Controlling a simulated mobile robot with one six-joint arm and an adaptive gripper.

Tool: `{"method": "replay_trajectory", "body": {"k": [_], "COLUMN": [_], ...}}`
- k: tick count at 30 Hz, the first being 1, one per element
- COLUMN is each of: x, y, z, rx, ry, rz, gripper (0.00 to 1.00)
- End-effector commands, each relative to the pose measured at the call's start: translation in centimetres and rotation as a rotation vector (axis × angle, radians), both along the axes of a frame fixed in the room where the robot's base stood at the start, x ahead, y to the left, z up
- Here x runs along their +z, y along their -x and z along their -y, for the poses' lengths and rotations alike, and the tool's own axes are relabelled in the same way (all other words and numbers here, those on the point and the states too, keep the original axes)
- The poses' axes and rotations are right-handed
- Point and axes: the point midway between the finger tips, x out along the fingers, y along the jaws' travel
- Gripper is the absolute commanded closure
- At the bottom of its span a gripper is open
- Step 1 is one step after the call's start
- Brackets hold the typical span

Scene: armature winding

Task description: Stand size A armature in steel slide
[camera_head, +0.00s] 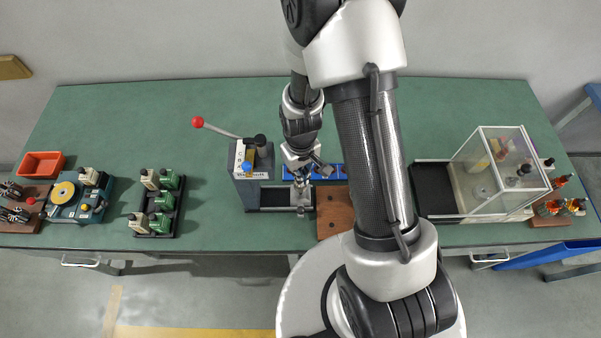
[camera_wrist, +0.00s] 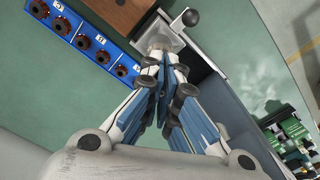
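The steel slide (camera_head: 300,196) is a bright metal block at the right end of the grey press's dark channel. It also shows in the wrist view (camera_wrist: 158,28), with a dark ball knob beside it. My gripper (camera_head: 302,181) points down right over the slide. In the wrist view its fingers (camera_wrist: 163,58) converge close together at the slide's near edge. Whether an armature is between the fingertips is hidden. The blue tray (camera_wrist: 126,52) holds several dark reddish armatures (camera_wrist: 82,42) in a row by white letter labels; the letters are too small to read surely.
The grey press (camera_head: 250,165) with a red-knobbed lever stands left of my gripper. A brown wooden block (camera_head: 334,210) lies right of the slide. A clear-walled box (camera_head: 500,170) stands at the right. A black tray (camera_head: 155,208) of green parts is at the left. The bench's back is clear.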

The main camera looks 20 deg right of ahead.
Motion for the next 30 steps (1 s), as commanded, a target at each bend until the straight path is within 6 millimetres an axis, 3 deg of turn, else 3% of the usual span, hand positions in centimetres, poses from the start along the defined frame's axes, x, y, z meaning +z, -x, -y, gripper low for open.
{"method": "replay_trajectory", "body": {"k": [30], "x": [-2.4], "y": [0.0], "z": [0.0], "rx": [0.0], "ry": [0.0], "rz": [0.0], "gripper": [1.0]}}
